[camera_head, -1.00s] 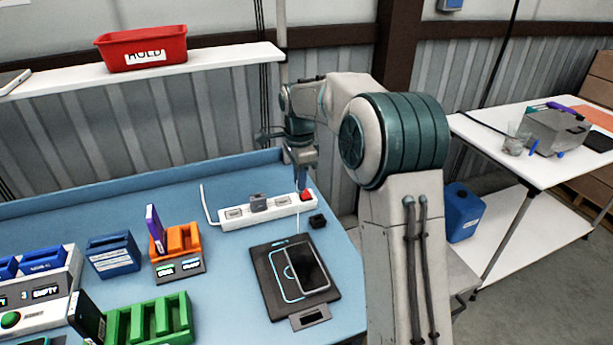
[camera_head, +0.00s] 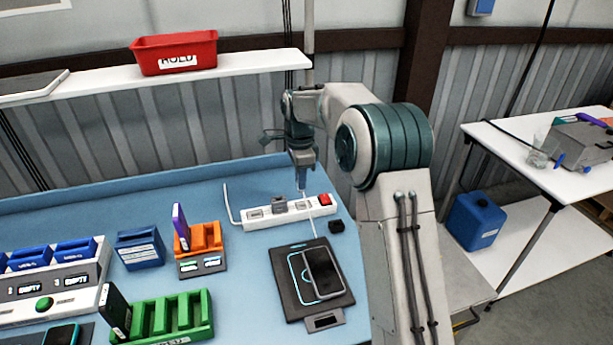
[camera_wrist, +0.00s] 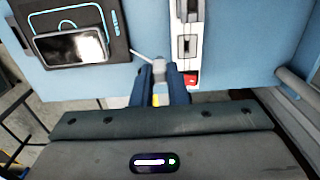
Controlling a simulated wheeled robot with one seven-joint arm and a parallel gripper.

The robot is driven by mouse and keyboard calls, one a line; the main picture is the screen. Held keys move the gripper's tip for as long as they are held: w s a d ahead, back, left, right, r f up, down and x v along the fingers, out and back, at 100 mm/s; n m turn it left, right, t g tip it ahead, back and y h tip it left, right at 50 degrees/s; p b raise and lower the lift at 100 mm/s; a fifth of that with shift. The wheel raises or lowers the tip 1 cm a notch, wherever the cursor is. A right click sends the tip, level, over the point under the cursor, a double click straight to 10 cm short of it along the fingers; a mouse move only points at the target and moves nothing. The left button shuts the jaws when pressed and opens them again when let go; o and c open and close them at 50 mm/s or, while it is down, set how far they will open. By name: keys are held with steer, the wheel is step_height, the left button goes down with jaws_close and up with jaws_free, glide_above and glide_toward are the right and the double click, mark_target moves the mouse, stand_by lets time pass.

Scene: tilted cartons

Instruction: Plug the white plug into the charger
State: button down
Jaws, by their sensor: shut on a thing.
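My gripper (camera_head: 301,188) is shut on a small white plug (camera_wrist: 160,72) that shows between the fingers in the wrist view. A thin white cord runs from the plug toward the black charging pad (camera_head: 288,291). The fingertips appear over or close to the white power strip (camera_head: 258,224), left of its red switch (camera_head: 325,199) in the head view. I cannot tell whether the plug touches the strip. A dark phone (camera_head: 323,272) lies on the pad, which also shows in the wrist view (camera_wrist: 38,22).
A grey adaptor (camera_head: 279,205) sits in the strip. An orange holder (camera_head: 205,239), blue box (camera_head: 140,249) and green rack (camera_head: 165,318) stand to the left. Blue table is clear between holder and pad.

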steer(key=w+a+p, duration=0.4)
steer(key=a+p, duration=0.1)
steer(key=a, duration=0.1)
steer(key=shift+a, duration=0.15)
stand_by(0.7)
steer(key=shift+s+f, duration=0.1)
stand_by(0.4)
steer(key=shift+f+b, duration=1.5)
steer(key=shift+f, duration=0.95)
steer(key=shift+f+b, duration=0.45)
steer(key=shift+f, duration=0.3)
steer(key=c, duration=0.9)
jaws_free()
steer(key=shift+c, duration=0.2)
steer(key=shift+r, duration=0.1)
